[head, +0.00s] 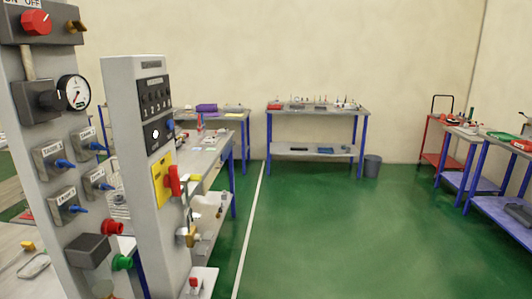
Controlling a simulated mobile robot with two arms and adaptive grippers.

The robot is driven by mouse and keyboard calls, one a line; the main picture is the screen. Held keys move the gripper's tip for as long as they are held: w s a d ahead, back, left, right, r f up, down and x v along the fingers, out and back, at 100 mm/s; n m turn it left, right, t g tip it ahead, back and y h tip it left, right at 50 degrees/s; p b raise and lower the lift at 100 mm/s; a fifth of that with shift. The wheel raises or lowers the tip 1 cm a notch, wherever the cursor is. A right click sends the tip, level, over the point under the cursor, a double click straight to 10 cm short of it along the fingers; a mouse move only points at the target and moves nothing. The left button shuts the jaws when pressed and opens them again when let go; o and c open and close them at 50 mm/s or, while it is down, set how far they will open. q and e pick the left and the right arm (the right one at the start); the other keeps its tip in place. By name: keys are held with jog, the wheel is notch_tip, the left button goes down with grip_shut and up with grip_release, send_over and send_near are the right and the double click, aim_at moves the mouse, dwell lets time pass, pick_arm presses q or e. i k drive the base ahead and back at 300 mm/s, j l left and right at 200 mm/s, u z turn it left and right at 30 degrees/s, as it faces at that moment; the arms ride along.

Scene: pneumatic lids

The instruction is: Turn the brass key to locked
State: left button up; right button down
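A small brass key (75,26) sits in the dark box at the top of the near grey panel, at the upper left of the head view. It is seen at a steep angle and its locked or unlocked marks cannot be read. A red round knob (36,22) is beside it to the left, under a label with "OFF". Neither of my grippers is in view.
The near panel (30,128) also bears a dial gauge (74,92) and several blue-handled valves. A second grey panel (118,110) with a red switch (174,181) stands to its right. Green floor (310,220) is clear to the right; workbenches line the walls.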

aim_at(78, 25)
jog(key=l+u, duration=0.2)
jog(key=u, duration=0.25)
jog(key=i+l+u, duration=0.1)
jog(key=l+u, duration=0.15)
jog(key=u, duration=0.2)
jog(key=l+u, duration=0.2)
jog(key=u, duration=0.25)
